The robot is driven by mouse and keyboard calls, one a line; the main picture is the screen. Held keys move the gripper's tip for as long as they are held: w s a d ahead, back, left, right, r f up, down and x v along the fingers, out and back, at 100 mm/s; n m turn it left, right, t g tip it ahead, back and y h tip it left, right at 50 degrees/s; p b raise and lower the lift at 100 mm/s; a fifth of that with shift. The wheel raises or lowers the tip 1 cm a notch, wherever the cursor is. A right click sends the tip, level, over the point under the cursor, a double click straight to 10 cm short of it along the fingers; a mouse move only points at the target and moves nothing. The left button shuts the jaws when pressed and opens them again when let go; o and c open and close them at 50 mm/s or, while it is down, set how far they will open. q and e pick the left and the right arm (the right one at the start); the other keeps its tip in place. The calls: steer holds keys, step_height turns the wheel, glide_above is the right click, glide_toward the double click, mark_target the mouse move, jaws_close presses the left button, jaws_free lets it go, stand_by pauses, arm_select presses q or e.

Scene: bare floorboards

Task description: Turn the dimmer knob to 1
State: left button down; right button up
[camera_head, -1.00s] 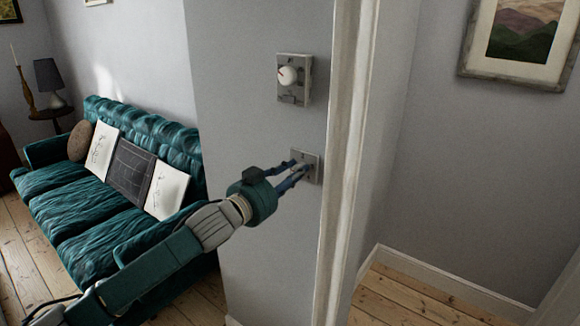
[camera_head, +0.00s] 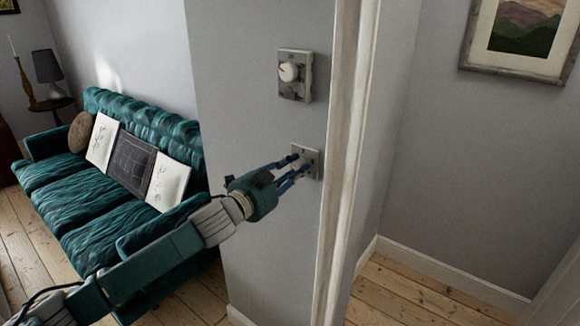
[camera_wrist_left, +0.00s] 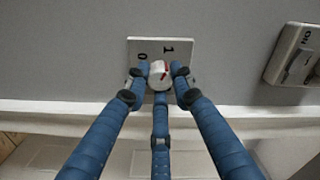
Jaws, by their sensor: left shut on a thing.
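The dimmer is a small pale wall plate (camera_head: 312,152) on the grey wall beside the door frame, below another wall control. In the left wrist view its plate (camera_wrist_left: 183,45) carries the marks 0 and 1. Its white round knob (camera_wrist_left: 158,77) has a red pointer, which leans up and right, roughly towards the 1. My left gripper (camera_head: 298,167) reaches in from the left; its blue fingers (camera_wrist_left: 160,88) are shut around the knob, one on each side and one below. In the head view the fingers hide most of the knob. My right gripper is in neither view.
A second control with a round white dial (camera_head: 289,72) is on the wall above. The left wrist view shows a switch box (camera_wrist_left: 294,56) at right. The door frame (camera_head: 345,170) stands close to the right. A teal sofa (camera_head: 85,215) is at left.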

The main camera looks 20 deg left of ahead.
arm_select(q)
steer(key=shift+d+r, duration=0.1)
steer(key=shift+r, duration=0.5)
steer(key=c, duration=1.5)
jaws_free()
steer(key=shift+d+f, duration=0.15)
steer(key=shift+s, duration=0.1)
steer(key=shift+f, duration=0.15)
steer(key=shift+s+a+f, duration=0.15)
steer(key=shift+s+a, duration=0.15)
steer(key=shift+s, duration=0.2)
steer(key=v, duration=1.1)
steer(key=shift+s+d+r, duration=0.1)
steer(key=shift+s+r, duration=0.15)
steer(key=shift+r, duration=0.15)
